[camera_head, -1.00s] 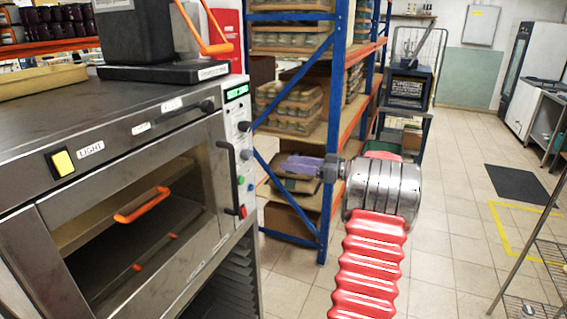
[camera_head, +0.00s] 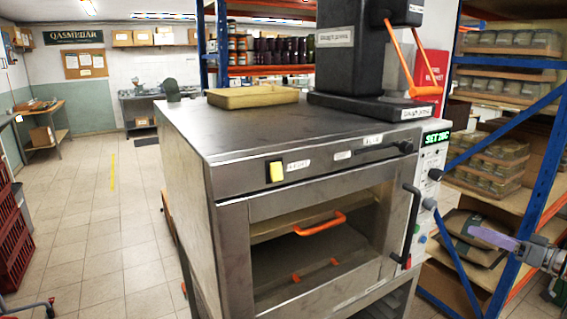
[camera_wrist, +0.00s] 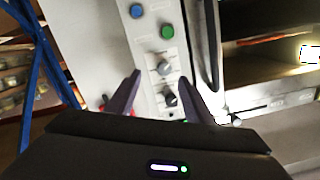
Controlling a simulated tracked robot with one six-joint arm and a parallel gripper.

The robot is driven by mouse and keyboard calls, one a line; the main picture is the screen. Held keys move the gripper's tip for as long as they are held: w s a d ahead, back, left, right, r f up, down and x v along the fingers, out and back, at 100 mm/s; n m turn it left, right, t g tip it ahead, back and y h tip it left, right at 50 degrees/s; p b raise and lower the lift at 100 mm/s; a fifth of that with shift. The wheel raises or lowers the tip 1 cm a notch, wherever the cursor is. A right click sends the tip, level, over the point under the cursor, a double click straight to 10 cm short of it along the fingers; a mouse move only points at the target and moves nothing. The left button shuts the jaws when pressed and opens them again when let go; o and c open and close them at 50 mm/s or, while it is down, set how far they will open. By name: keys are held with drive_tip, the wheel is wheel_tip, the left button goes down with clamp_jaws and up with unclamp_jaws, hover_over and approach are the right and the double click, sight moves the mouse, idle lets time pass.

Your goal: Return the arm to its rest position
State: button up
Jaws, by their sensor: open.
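My gripper (camera_head: 492,238) is at the right edge of the head view, with purple fingers pointing left towards the oven's control panel. In the wrist view my gripper (camera_wrist: 159,76) shows two separate fingers with nothing between them. Behind them is the oven's pale panel with a blue button, a green button (camera_wrist: 167,31) and knobs (camera_wrist: 170,96). I cannot tell how far the fingertips are from the panel. The steel oven (camera_head: 230,187) fills the middle of the head view. Most of my arm is out of the head view.
A yellowish tray (camera_head: 253,96) and a black press (camera_head: 350,60) with an orange lever stand on the oven. A blue-posted rack (camera_head: 540,160) with several jars stands at the right, behind my gripper. Tiled floor (camera_head: 90,220) is clear at left; red crates (camera_head: 12,235) stand at the far left edge.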

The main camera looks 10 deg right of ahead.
drive_tip(key=s+a+f+m+g, duration=0.3)
drive_tip(key=a+f+m+g, duration=0.15)
drive_tip(key=f, duration=0.45)
drive_tip(key=s+a+f+m+g, duration=0.2)
drive_tip(key=a, duration=0.4)
drive_tip(key=s+a+f+m+g, duration=0.1)
drive_tip(key=a+m+g, duration=0.1)
drive_tip(key=a, duration=0.5)
drive_tip(key=s+a+r+n+h, duration=0.2)
drive_tip(key=s+a, duration=0.3)
drive_tip(key=a, duration=0.6)
drive_tip(key=s+a+r+n+g+h, duration=0.1)
drive_tip(key=s+a+r+n+h, duration=0.1)
drive_tip(key=a, duration=0.9)
drive_tip(key=s+a+r+n+h, duration=0.2)
drive_tip(key=s+a+r+n, duration=0.2)
drive_tip(key=s+a, duration=0.4)
drive_tip(key=a+r, duration=0.1)
drive_tip(key=a, duration=0.2)
drive_tip(key=shift+n+g, duration=0.35)
drive_tip(key=shift+c, duration=0.5)
